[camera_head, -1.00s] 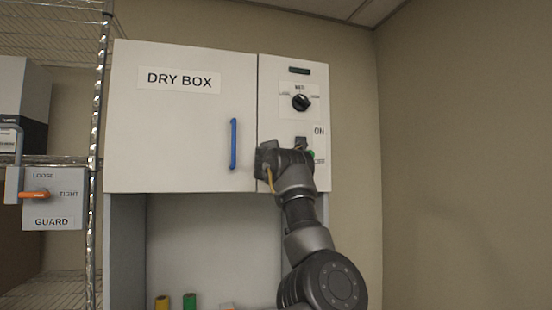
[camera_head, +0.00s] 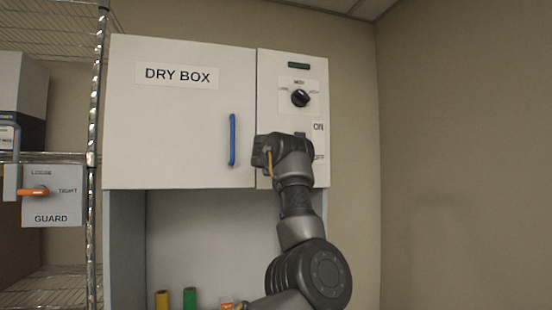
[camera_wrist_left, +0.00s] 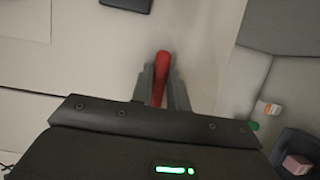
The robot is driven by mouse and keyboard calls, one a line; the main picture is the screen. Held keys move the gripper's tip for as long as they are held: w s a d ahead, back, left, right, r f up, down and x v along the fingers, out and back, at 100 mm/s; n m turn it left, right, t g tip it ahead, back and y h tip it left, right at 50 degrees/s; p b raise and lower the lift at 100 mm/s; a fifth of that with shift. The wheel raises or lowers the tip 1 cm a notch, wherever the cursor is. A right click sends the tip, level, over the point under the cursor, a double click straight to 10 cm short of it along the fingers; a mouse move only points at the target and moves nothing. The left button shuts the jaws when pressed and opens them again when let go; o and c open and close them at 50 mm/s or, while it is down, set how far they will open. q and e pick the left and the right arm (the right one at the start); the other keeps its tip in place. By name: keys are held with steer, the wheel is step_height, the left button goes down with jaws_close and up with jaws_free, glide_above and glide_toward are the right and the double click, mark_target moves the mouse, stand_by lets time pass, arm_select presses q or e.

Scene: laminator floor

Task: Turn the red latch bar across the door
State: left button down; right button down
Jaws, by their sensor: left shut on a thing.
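The red latch bar (camera_wrist_left: 161,72) shows in the left wrist view, upright between the two grey fingers of my left gripper (camera_wrist_left: 162,86), which is shut on it. The bar's upper end sticks out past the fingertips against a pale panel. In the head view my left gripper (camera_head: 268,152) is at the lower part of the cabinet, by the seam between door and control panel, and hides the bar. The white door (camera_head: 170,130) labelled DRY BOX is closed, with a blue handle (camera_head: 232,140) just left of my gripper. My right gripper is not in view.
A control panel (camera_head: 270,75) with a black knob (camera_head: 300,98) is right of the door; its ON label is partly covered. A wire shelf (camera_head: 92,200) and a GUARD plate with an orange lever (camera_head: 34,192) stand left. Yellow (camera_head: 162,300) and green (camera_head: 190,298) items stand below.

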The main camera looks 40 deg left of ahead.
arm_select(q)
steer(key=c, duration=1.4)
jaws_free()
steer(key=shift+o, duration=0.2)
steer(key=b+v, duration=0.5)
steer(key=v, duration=0.5)
steer(key=shift+s+d+b, duration=0.2)
steer(key=shift+s+b, duration=0.15)
steer(key=shift+f, duration=0.1)
